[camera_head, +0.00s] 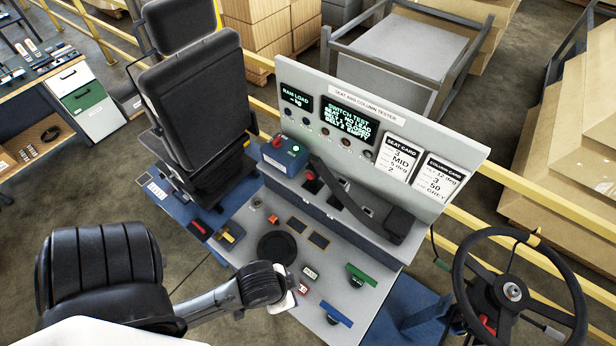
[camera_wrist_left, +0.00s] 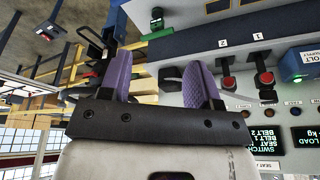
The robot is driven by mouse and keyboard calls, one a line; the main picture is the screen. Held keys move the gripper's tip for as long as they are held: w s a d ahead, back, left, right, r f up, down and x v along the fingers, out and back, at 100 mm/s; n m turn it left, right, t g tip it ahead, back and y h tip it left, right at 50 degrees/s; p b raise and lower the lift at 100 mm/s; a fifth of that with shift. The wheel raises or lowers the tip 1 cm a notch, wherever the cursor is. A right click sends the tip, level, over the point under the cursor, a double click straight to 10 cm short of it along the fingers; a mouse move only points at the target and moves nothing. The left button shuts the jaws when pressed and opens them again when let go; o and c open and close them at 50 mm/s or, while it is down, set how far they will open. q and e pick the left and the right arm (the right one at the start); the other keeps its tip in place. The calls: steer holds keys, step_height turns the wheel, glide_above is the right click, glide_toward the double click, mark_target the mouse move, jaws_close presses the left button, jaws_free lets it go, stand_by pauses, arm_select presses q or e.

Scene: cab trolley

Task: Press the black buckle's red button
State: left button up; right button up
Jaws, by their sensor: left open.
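Two dark buckles with red buttons stand on the tester's sloping front, in the left wrist view one by label 1 (camera_wrist_left: 265,78) and one by label 2 (camera_wrist_left: 228,84). In the head view a black buckle with a red button (camera_head: 311,178) shows just right of the blue box. My left gripper (camera_wrist_left: 160,64) is open, with two purple pads apart and nothing held. In the wrist view the buckles lie to the right of its fingers. In the head view its fingers are hidden behind my wrist, above the console's near part. My right gripper is out of view.
A blue box (camera_head: 283,155) with a red knob and green light stands left of the buckles. The upright panel (camera_head: 440,145) rises behind. A steering wheel (camera_head: 458,262) stands right, a black seat (camera_head: 195,95) left.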

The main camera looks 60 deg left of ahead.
arm_select(q)
jaws_close()
stand_by(0.3)
stand_by(0.8)
